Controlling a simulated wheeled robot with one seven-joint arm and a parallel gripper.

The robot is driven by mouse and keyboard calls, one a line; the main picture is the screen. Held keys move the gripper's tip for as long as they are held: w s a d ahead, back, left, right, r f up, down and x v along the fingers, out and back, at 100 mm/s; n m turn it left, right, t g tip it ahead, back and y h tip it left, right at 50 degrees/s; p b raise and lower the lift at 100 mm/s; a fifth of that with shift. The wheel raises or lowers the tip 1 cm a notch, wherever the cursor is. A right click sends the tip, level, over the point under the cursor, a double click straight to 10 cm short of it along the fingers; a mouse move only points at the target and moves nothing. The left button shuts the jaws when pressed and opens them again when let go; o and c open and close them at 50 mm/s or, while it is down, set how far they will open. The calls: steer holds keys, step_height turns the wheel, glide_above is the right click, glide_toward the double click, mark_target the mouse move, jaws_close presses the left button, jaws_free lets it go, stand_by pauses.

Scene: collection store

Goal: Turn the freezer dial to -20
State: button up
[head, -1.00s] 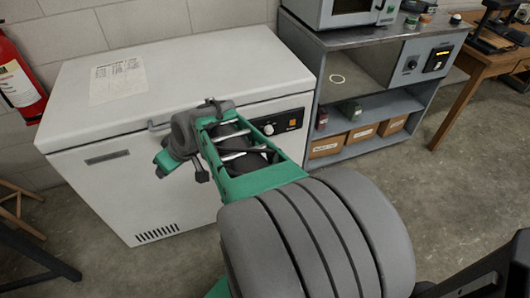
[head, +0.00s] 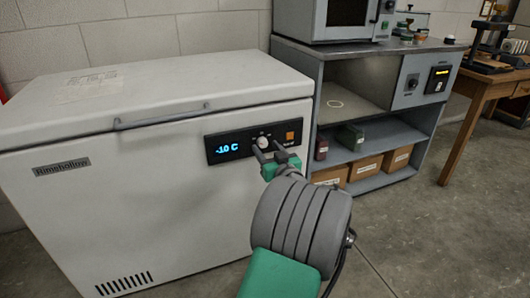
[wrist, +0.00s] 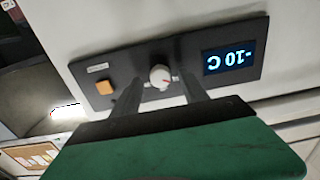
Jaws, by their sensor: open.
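The white chest freezer (head: 150,190) stands at the left in the head view. Its black control panel (head: 228,147) has a display (head: 227,149) reading -10 C. The small pale dial (head: 263,142) sits right of the display. My gripper (head: 268,147) is at the panel. In the wrist view its two open fingers (wrist: 158,85) lie either side of the dial; I cannot tell whether they touch it.
An orange switch (head: 290,136) is on the panel, right of the dial. A grey bench (head: 375,50) with shelves stands right of the freezer. A wooden table (head: 480,88) is farther right. The floor (head: 420,235) in front of the bench is clear.

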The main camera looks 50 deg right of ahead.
steer(key=shift+x, duration=0.75)
steer(key=shift+c, duration=0.4)
jaws_close()
